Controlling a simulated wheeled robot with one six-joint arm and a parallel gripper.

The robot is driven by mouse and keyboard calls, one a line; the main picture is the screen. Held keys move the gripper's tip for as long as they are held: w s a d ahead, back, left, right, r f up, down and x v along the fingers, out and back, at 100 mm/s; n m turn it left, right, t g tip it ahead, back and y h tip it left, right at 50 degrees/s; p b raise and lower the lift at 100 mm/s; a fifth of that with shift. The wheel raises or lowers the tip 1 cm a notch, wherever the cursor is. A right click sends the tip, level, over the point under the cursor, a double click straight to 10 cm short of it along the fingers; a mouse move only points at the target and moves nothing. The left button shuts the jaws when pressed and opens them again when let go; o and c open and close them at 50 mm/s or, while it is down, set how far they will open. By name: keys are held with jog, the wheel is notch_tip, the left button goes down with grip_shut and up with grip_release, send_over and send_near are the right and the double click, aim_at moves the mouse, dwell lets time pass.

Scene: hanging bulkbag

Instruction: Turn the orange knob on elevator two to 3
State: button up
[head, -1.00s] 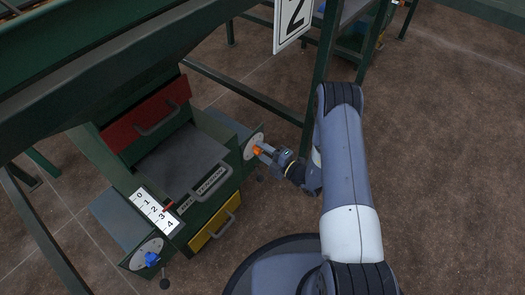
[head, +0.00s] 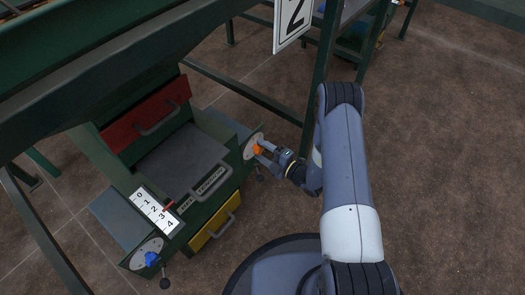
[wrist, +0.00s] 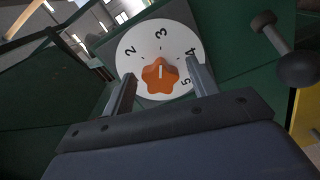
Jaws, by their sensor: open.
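The orange knob (wrist: 160,77) sits on a white round dial (wrist: 132,50) marked 2, 3, 4 and 5 in the wrist view. Its short white line points up, toward the 3. In the head view the orange knob (head: 257,150) is on the right side of the green machine beneath the sign "2" (head: 292,20). My gripper (head: 262,154) is open, just right of the knob. In the wrist view its fingers stand on either side of the knob, with gaps visible; they do not appear to touch it.
A black ball-ended lever (wrist: 292,60) is right of the dial. A blue knob (head: 152,259) is on the machine's near left. A 0–4 scale (head: 158,211) has a red marker near 3. A green frame post (head: 322,75) stands close behind my arm. Open floor lies right.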

jog(key=p+v, duration=0.2)
jog(key=v, duration=0.8)
jog(key=shift+s+d, duration=0.2)
jog(key=b+x, duration=0.2)
jog(key=x, duration=0.9)
jog(key=shift+d, duration=0.1)
